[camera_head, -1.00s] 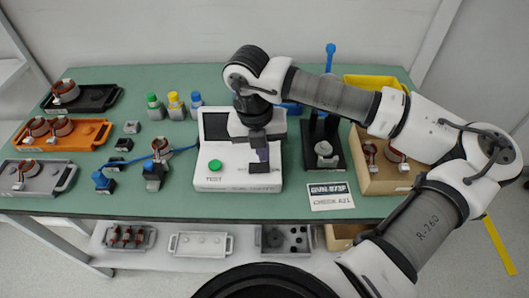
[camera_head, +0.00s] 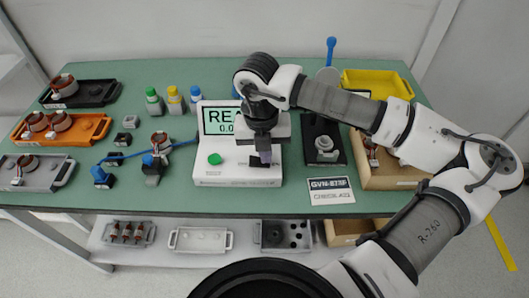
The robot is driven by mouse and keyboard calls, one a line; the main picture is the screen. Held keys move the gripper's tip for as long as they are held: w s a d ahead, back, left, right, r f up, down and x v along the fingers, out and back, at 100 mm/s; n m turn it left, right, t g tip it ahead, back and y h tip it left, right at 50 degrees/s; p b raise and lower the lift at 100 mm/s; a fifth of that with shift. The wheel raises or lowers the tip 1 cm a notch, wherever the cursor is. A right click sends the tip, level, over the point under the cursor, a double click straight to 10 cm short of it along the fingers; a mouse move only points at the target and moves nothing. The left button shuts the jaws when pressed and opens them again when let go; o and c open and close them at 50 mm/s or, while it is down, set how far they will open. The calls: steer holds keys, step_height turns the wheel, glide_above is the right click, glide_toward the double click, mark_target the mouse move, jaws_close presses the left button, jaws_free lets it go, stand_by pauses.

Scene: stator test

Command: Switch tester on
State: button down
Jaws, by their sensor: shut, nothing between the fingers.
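The tester (camera_head: 235,178) is a white box on the green bench, with a green round button (camera_head: 215,159) on its front left. Its screen (camera_head: 219,120) is lit pale green and shows "REA" and "0.0"; the rest of the text is hidden behind my arm. My gripper (camera_head: 264,160) points down over the right part of the tester's front panel, right of the green button. Its fingers are shut and empty. They hide part of the panel, and I cannot tell whether they touch it.
A stator with a blue clip (camera_head: 155,160) stands left of the tester, with a blue cable. Black, orange (camera_head: 88,130) and grey trays hold stators at the left. Several capped bottles (camera_head: 175,101) stand behind. A black press stand (camera_head: 322,140) and a cardboard box (camera_head: 385,175) are at the right.

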mark_target(251, 160)
steer(key=shift+a, duration=0.2)
steer(key=shift+a+r+b, duration=0.15)
steer(key=shift+a+b, duration=0.15)
steer(key=shift+a, duration=0.35)
steer(key=shift+w+r, duration=0.1)
steer(key=shift+r, duration=0.15)
step_height(251, 160, up, 14)
steer(key=a, duration=0.1)
steer(key=shift+a+f+b, duration=0.25)
steer(key=shift+a+b, duration=0.05)
steer(key=shift+b, duration=0.15)
